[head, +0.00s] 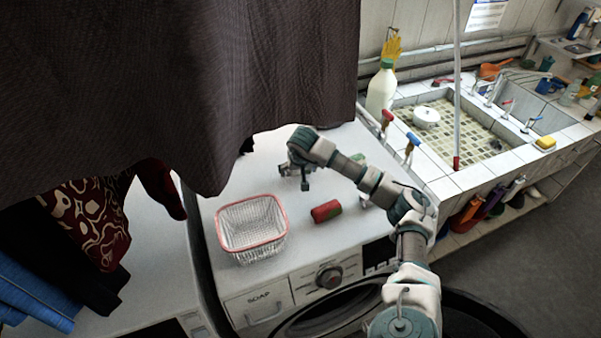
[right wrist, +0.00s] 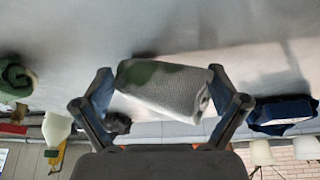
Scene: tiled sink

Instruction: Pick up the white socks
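A pale, ribbed sock roll with a dark green patch, apparently the white socks (right wrist: 180,88), lies between the fingers of my right gripper (right wrist: 162,88) in the right wrist view. The fingers are spread, one on each side; a slight gap shows at the left, and the right finger is close to or touching the roll. In the head view my right gripper (head: 295,178) is low over the washing machine top (head: 290,255), and its wrist hides most of what is beneath. My left gripper is not in view.
A red-rimmed wire basket (head: 252,228) stands on the machine's front left. A red roll (head: 326,211) lies right of it, and a green roll (head: 358,158) is behind my forearm. Dark hanging cloth (head: 180,80) covers the upper left. The tiled sink (head: 450,120) is at right.

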